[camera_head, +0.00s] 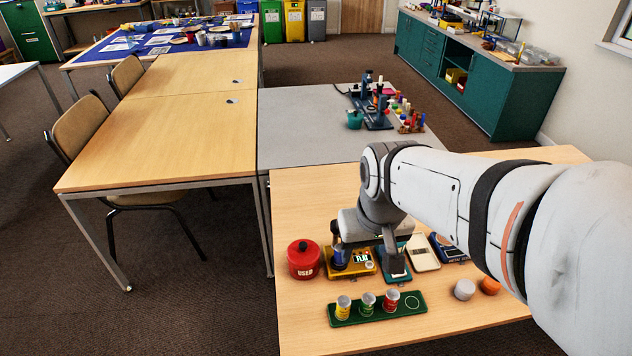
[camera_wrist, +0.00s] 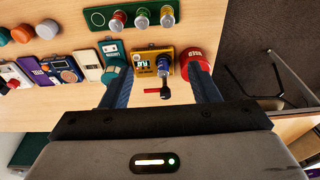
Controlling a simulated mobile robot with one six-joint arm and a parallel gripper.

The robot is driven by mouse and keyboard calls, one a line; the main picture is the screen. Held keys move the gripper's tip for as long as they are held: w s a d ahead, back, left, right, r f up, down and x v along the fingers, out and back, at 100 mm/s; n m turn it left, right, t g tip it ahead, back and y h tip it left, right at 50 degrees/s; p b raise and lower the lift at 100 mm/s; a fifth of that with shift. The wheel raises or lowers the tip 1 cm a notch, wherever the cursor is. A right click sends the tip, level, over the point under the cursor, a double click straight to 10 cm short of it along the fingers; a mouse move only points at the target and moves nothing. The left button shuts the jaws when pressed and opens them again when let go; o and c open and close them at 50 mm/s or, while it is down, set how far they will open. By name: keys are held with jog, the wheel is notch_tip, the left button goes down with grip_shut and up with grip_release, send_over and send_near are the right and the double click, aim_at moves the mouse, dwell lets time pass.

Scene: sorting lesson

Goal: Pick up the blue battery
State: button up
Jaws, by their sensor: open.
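The blue battery (camera_head: 340,258) stands upright on the yellow tester (camera_head: 363,262), whose small display seems to read "FLAT". In the wrist view the blue battery (camera_wrist: 163,65) shows on the right part of the tester (camera_wrist: 141,66), between my two fingers. My gripper (camera_wrist: 158,78) is open and empty, with its fingers spread on either side of the tester. No contact between fingers and battery shows.
A red tin marked "USED" (camera_head: 303,260) stands close left of the tester. A green rack (camera_head: 340,321) in front holds yellow, green and red batteries and one empty ring. A teal item (camera_wrist: 115,60), a pale meter (camera_head: 422,254) and grey and orange lumps (camera_head: 464,290) crowd the right.

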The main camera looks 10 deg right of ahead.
jog(key=w+f+g, duration=0.1)
jog(key=w+f, duration=0.5)
jog(key=w, duration=0.4)
jog(key=g, duration=0.1)
send_over(338, 246)
jog(key=shift+n+y, duration=0.3)
notch_tip(338, 246, down, 8)
jog(key=shift+s+d+r, duration=0.15)
jog(key=shift+r, duration=0.05)
jog(key=shift+f+b, duration=0.3)
jog(key=shift+f, duration=0.4)
notch_tip(338, 246, down, 7)
jog(key=shift+d, duration=0.1)
jog(key=shift+c, duration=0.2)
jog(key=shift+r, duration=0.1)
grip_shut()
